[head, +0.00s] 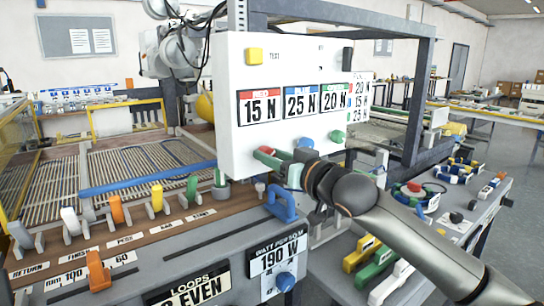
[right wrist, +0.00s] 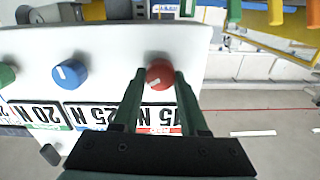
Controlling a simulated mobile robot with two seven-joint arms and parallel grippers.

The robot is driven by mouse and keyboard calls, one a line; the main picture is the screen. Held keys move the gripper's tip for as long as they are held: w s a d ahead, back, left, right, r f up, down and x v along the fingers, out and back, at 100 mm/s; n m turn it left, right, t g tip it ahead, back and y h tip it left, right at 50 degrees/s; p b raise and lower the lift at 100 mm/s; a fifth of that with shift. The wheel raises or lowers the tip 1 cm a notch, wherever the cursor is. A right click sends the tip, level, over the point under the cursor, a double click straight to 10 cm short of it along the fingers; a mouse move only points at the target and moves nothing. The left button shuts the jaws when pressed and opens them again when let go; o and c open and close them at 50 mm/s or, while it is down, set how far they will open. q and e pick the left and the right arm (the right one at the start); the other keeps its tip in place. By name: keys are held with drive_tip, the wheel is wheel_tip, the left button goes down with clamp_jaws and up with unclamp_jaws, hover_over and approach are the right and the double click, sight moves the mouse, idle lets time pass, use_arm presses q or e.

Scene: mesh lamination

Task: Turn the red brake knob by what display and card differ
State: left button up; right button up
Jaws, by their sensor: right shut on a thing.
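A white panel (head: 240,60) carries three displays: red 15 N (head: 260,107), blue 25 N (head: 301,102) and green 20 N (head: 335,97). A small card (head: 360,100) at its right edge lists 20 N, 15 N and 25 N beside small coloured marks, red at the top. The red knob (right wrist: 160,76) sits under the red display. My right gripper (right wrist: 158,80) is shut on it, one finger on each side; in the head view the knob (head: 265,150) is partly hidden. A pale mark shows on its face. My left gripper is out of view.
The blue knob (right wrist: 69,74) and green knob (right wrist: 6,74) stand beside the red one on the panel. Below, a console holds coloured levers (head: 117,208) and a blue handle (head: 283,203).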

clamp_jaws()
